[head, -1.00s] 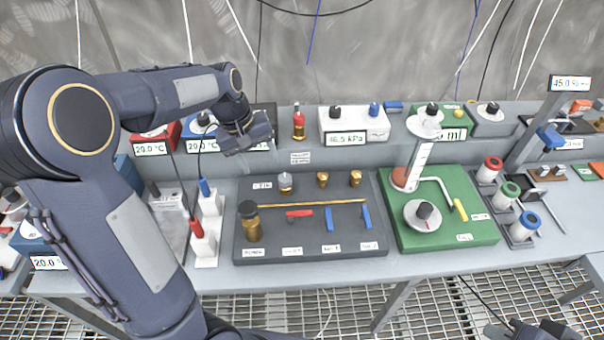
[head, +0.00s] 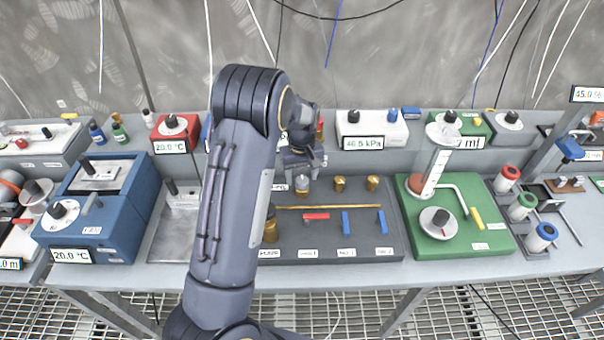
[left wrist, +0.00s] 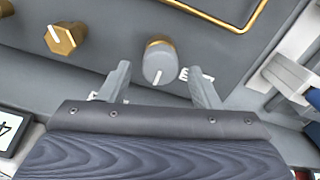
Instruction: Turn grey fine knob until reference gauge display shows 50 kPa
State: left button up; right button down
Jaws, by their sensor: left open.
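The grey fine knob (head: 302,184) stands at the back left of the dark panel (head: 340,236). In the left wrist view the knob (left wrist: 159,62) is a grey cap with a white pointer line on a brass base. My left gripper (head: 304,164) is open above it. In the left wrist view its fingertips (left wrist: 158,72) lie on either side of the knob, with gaps on both sides. The reference gauge display (head: 364,143) on the white box reads about 46.5 kPa; the digits are small. My right gripper is out of view.
Two brass knobs (head: 339,184) (head: 373,183) stand right of the grey one. A brass line, a red lever (head: 316,217) and blue levers (head: 346,222) lie in front. A green board (head: 462,236) with a crank is to the right. My left arm hides the panel's left part.

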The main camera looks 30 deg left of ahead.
pick_arm(q)
jog(key=shift+f, duration=0.2)
jog(key=c, duration=1)
jog(key=shift+m, duration=0.3)
jog(key=m+b, duration=0.2)
jog(key=m, duration=0.1)
jog(key=shift+f+m, duration=0.1)
jog(key=shift+m, duration=0.2)
jog(key=m+b, duration=0.1)
jog(key=m, duration=0.4)
jog(key=shift+d+b, duration=0.2)
jog(key=shift+b, duration=0.15)
jog(key=shift+m, duration=0.4)
